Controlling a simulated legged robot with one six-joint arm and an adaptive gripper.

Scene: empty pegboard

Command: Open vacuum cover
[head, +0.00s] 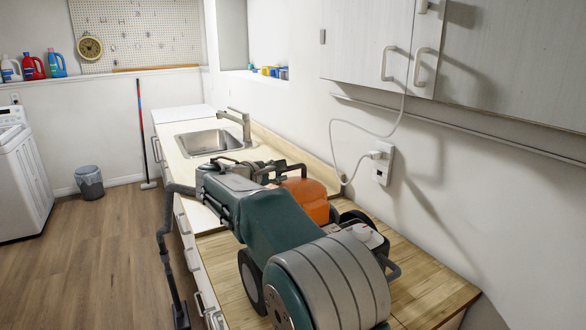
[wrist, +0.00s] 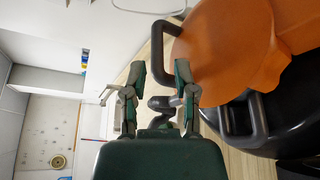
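The vacuum stands on the wooden counter, partly hidden behind my arm in the head view. Its rounded orange cover (head: 306,198) faces up and also fills the upper right of the wrist view (wrist: 235,45). A dark curved handle (wrist: 157,45) beside the cover reaches down toward the space between my fingers. My gripper (wrist: 161,75) is open, with its two green fingers apart and nothing clamped between them. In the head view my gripper (head: 268,168) is just left of the cover, close to the dark handle. Whether a finger touches the handle I cannot tell.
A sink (head: 208,142) with a faucet (head: 238,122) lies beyond the vacuum. A wall outlet (head: 383,163) with a white cord is at right, under cabinets (head: 375,40). A dark hose (head: 165,240) hangs at the counter's left side. The floor at left is open.

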